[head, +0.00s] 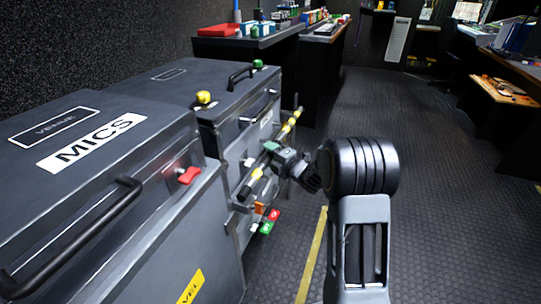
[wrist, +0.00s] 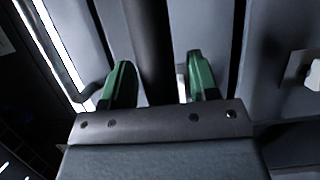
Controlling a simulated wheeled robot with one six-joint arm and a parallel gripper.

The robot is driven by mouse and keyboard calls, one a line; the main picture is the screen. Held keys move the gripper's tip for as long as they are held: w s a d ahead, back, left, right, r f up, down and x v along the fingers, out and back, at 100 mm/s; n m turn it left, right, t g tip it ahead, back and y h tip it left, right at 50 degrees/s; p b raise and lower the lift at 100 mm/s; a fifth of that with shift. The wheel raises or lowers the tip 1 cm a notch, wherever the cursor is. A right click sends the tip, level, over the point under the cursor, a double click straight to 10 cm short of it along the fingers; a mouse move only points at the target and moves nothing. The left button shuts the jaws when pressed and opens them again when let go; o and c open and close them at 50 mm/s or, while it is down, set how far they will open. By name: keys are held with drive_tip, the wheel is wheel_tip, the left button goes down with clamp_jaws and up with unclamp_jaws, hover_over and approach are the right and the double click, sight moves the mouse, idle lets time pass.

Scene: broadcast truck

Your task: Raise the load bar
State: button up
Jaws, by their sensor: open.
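The load bar (head: 290,122) is a thin black and yellow bar across the front of the grey cases in the head view. It slopes, with its far end higher in the picture. My gripper (head: 269,148) is at the middle of the bar and hides part of it. In the wrist view my gripper (wrist: 160,80) has its two green fingers spread apart. A dark bar (wrist: 150,40), which looks like the load bar, passes between the fingers with gaps on both sides. I cannot tell whether either finger touches it.
The grey MICS case (head: 150,165) stands nearest at left, with another grey case (head: 170,85) behind it. Red and green tags (head: 270,221) hang below the bar's near end. A shelf with small items (head: 250,40) stands farther back. The dark floor (head: 440,190) at right is clear.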

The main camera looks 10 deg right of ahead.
clamp_jaws()
idle(0.5)
